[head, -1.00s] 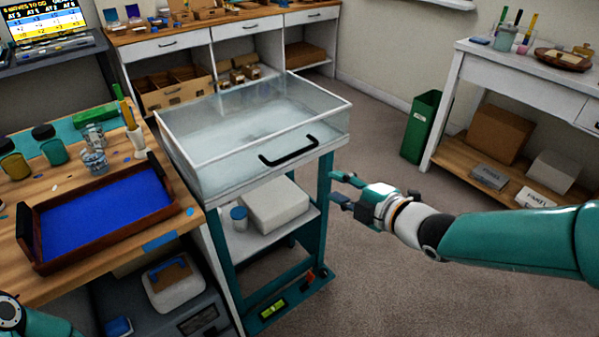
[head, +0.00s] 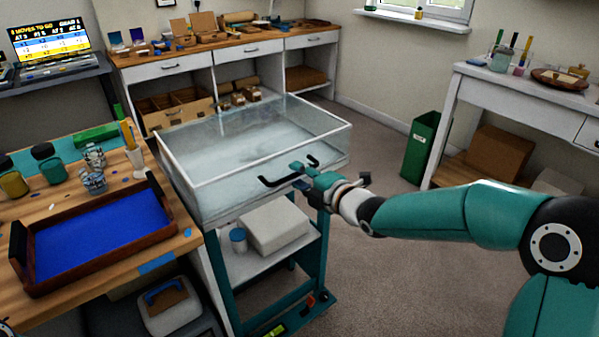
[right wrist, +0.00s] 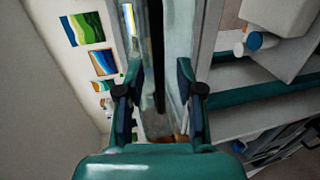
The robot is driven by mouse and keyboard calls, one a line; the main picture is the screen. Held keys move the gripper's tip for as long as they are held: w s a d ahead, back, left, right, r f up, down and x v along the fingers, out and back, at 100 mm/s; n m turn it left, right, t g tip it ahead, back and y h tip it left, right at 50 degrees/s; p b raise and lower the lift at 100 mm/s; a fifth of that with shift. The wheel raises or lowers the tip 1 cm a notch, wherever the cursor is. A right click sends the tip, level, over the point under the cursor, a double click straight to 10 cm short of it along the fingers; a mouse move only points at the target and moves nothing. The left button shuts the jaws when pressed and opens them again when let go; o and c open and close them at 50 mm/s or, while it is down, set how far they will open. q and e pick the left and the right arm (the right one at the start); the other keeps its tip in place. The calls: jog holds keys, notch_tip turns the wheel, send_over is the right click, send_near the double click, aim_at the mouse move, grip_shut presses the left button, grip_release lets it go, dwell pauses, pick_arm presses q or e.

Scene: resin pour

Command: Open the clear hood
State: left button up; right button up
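The clear hood (head: 215,170) is a see-through box with a white-edged lid, down on top of a teal-framed cart in the head view. A black bar handle (head: 278,181) is on its front side. My right gripper (head: 298,176) is at the middle of this handle and hides part of it. In the right wrist view, the dark handle bar (right wrist: 157,50) runs between the two fingers of the right gripper (right wrist: 158,72), which stand apart with gaps beside the bar. My left gripper is out of view.
A wooden bench (head: 60,195) at the left bears a tray of blue resin (head: 100,255), jars and cups. A white box (head: 272,232) and a small blue-lidded jar (head: 238,240) stand on the cart's lower shelf. A green bin (head: 419,148) stands behind right. The carpet between is clear.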

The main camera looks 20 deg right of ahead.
jog(key=shift+x, duration=1.2)
grip_shut()
